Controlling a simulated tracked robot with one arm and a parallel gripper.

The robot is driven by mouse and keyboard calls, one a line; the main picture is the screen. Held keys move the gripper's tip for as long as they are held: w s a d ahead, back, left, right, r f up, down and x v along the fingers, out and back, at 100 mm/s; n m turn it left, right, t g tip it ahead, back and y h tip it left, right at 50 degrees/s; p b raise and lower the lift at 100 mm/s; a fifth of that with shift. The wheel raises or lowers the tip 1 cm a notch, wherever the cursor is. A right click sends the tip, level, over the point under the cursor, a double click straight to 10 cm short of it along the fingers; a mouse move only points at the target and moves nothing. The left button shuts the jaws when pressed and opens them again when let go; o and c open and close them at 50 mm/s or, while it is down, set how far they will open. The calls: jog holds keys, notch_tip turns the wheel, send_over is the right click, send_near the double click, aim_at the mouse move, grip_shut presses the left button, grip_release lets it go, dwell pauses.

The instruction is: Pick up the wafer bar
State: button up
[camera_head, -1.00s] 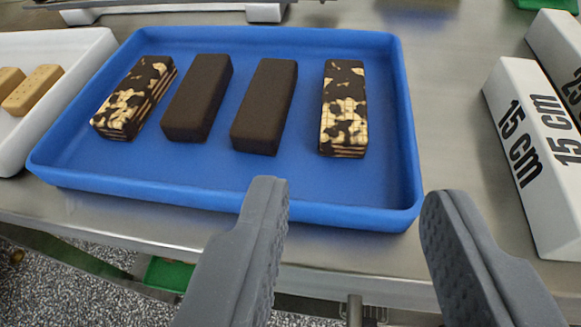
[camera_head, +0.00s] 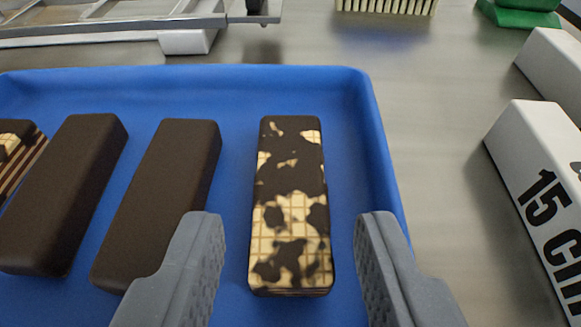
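The wafer bar (camera_head: 290,205) lies in the blue tray (camera_head: 362,130), near its right wall. Its top is a pale wafer grid with patchy dark chocolate, and its long side points away from me. My gripper (camera_head: 288,240) is open, with one finger on each side of the bar's near part in the picture. Gaps show between the bar and both fingers. The left finger overlaps the near end of a dark bar in the picture. A second patchy wafer bar (camera_head: 18,150) is partly cut off at the left edge.
Two fully dark chocolate bars (camera_head: 165,200) (camera_head: 65,195) lie to the left in the tray. White blocks marked in cm (camera_head: 545,180) stand to the right. A metal rack (camera_head: 130,22), a brush (camera_head: 385,6) and a green object (camera_head: 515,14) are at the back.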

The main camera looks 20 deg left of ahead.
aim_at(290, 196)
jog(key=shift+f+b+x, duration=0.25)
jog(key=shift+b+x, duration=0.1)
jog(key=shift+x, duration=1.9)
jog(key=shift+s, duration=0.1)
jog(key=c, duration=0.5)
jog(key=shift+c, duration=0.2)
jog(key=shift+r, duration=0.1)
